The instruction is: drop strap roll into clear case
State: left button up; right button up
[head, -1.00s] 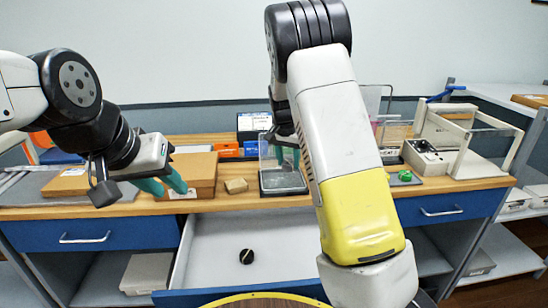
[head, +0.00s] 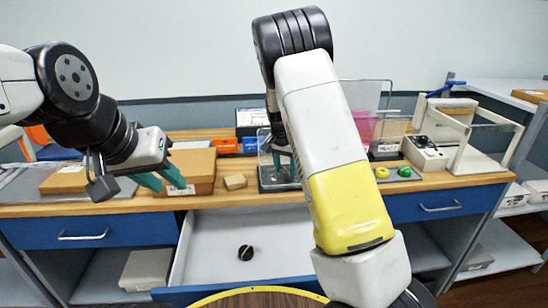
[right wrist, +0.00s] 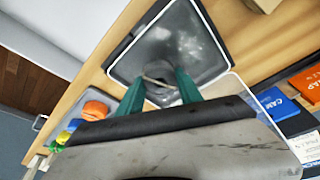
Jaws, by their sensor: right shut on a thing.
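The clear case (head: 265,184), with see-through walls and a dark base, stands on the workbench at centre. It fills the upper middle of the right wrist view (right wrist: 207,72). My right gripper (head: 284,168) is over the case, partly hidden by my own arm in the head view. In the right wrist view its teal fingers (right wrist: 159,90) are shut on a small grey strap roll (right wrist: 159,94), with the case floor behind it. I cannot tell whether the roll touches the floor. My left gripper (head: 162,183) is open and empty, in front of the brown box.
A brown cardboard box (head: 193,168) and a small tan block (head: 235,181) stand left of the case. Below, an open drawer (head: 205,255) holds a black round item (head: 245,253). Yellow (head: 382,172) and green (head: 404,171) items lie to the right, near a white frame (head: 468,150).

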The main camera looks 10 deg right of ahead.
aim_at(283, 183)
jog(key=o, duration=1.4)
jog(key=shift+r, duration=0.1)
jog(key=v, duration=0.7)
jog(key=shift+s+a+r, duration=0.1)
jog(key=shift+r, duration=0.2)
jog(key=s+d+r+n+t+y, duration=0.1)
jog(key=s+r+n+y, duration=0.1)
jog(key=s+r, duration=0.6)
jog(key=s+d+r+n+t+y, duration=0.15)
jog(key=s+r, duration=0.35)
jog(key=s, duration=0.6)
jog(key=s+n, duration=0.1)
jog(key=s, duration=0.4)
jog(key=s+n, duration=0.1)
jog(key=s, duration=0.3)
jog(key=s+a+n+t, duration=0.1)
jog(key=s, duration=0.4)
jog(key=shift+s+r, duration=0.35)
